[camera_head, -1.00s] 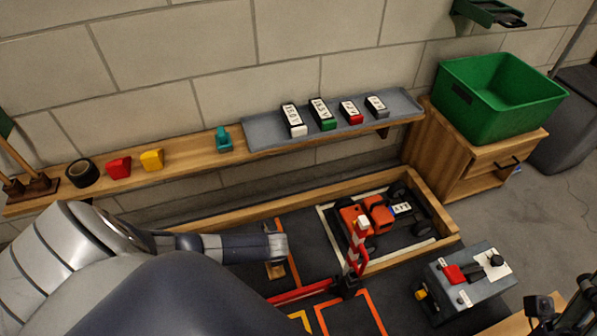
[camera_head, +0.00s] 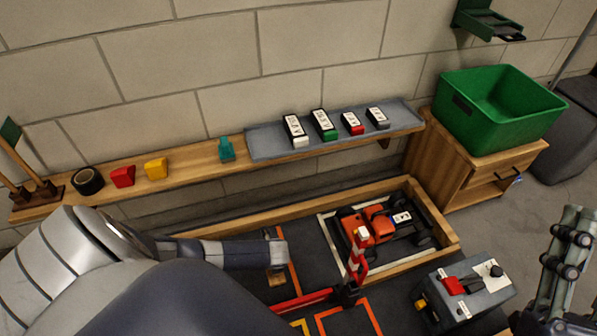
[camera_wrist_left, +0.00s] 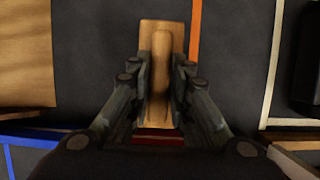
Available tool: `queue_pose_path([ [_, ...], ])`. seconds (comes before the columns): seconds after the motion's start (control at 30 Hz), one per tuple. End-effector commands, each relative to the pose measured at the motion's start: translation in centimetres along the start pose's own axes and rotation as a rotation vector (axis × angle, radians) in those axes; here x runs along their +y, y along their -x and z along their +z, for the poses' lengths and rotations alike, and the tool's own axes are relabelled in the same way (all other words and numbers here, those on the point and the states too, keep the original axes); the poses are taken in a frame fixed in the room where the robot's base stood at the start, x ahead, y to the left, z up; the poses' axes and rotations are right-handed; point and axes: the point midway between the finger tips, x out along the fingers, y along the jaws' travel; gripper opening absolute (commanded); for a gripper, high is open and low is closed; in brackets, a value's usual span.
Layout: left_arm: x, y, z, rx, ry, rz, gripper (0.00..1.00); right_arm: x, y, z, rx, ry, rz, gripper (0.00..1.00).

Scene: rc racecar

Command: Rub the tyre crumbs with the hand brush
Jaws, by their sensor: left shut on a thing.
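My left gripper (camera_wrist_left: 160,85) is shut on the wooden hand brush (camera_wrist_left: 161,40), with one finger on each side of its raised handle. The brush is seen from above over the dark track floor, and its bristles are hidden. In the head view, my left forearm covers most of the gripper, and a bit of the brush (camera_head: 277,277) shows below its end, beside an orange line. I cannot make out any tyre crumbs. My right gripper (camera_head: 568,245) is at the right edge, partly out of frame, and its opening is unclear.
A red-and-white barrier post (camera_head: 359,255) stands right of the brush, before an orange car (camera_head: 378,222) inside the wooden border (camera_head: 437,210). A grey control box (camera_head: 470,292) is at the lower right. A wall shelf (camera_head: 195,160) runs behind.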

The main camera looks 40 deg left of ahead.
Motion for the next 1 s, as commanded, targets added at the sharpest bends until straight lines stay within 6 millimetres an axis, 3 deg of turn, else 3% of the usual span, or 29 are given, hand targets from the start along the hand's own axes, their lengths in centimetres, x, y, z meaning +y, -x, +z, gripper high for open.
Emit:
queue_pose_path([
  [0.43, 0.2, 0.7, 0.3, -0.001, 0.001, 0.001, 0.0, 0.4, 0.2, 3.5, -0.188, 0.009, 0.007, 0.4],
  [1.0, -0.4, 1.2, 0.6, -0.001, 0.024, 0.008, 0.0, 0.5, 0.3, 4.4, -0.23, 0.011, 0.009, 0.4],
])
